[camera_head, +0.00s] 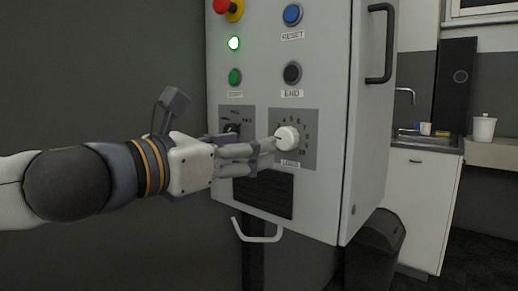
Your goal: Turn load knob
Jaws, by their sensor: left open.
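The white load knob (288,139) sits on a grey dial plate (310,150) marked with numbers, on the front of a grey control box (325,80). A label under it appears to read LOAD. My left gripper (268,153) reaches in from the left, with its fingers pointing at the knob. The fingertips are at the knob's left edge; I cannot tell whether they touch it. The gripper is open and holds nothing that I can see. It partly hides the left side of the dial plate. My right gripper is not in view.
A black selector (232,128) lies just behind the left gripper. Above are a red emergency button (223,6), a lit green lamp (234,43), a green button (235,76), a blue RESET button (292,14) and a black END button (292,73). A door handle (381,45) is on the box's right side.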

